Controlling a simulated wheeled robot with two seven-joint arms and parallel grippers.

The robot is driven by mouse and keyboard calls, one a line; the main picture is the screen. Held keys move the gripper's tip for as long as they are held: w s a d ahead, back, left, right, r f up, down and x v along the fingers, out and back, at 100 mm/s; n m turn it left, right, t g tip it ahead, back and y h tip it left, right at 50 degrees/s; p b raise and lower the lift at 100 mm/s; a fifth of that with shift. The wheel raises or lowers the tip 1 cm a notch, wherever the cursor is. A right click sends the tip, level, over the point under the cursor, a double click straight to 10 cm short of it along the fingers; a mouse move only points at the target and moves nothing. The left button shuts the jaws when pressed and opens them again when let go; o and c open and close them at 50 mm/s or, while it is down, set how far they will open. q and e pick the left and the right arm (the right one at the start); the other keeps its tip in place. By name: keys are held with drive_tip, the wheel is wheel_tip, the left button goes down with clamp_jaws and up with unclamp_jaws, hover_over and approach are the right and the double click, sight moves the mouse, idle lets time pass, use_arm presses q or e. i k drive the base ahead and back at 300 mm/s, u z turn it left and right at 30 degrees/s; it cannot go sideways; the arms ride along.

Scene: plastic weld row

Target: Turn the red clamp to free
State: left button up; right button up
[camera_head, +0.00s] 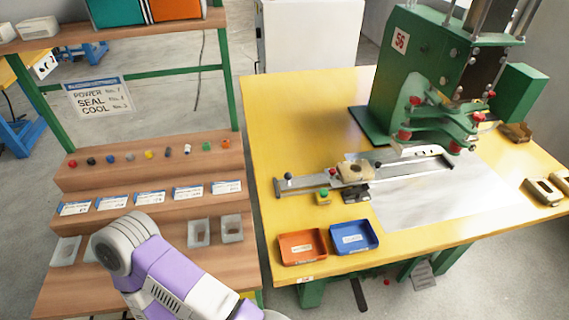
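A small red knob (333,171) sits on the grey slide rail (310,184) on the yellow table. Other red knobs (405,134) sit on the green arms of the press (432,75). I cannot tell which of these red parts is the red clamp, or its turn position. A beige part (354,172) sits on the rail beside a dark block (356,191). A purple and white arm of mine reaches in at the bottom left, bent, over the wooden shelf. Neither of my grippers is in view.
An orange tray (303,260) and a blue tray (375,249) stand at the table's front edge. A green button box (323,197) is by the rail. The stepped wooden shelf (90,176) holds small coloured parts and labels. The table's back left is clear.

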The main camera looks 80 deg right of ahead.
sight(333, 172)
drive_tip(key=u, duration=0.05)
drive_tip(key=k, duration=1.3)
drive_tip(key=z, duration=1.1)
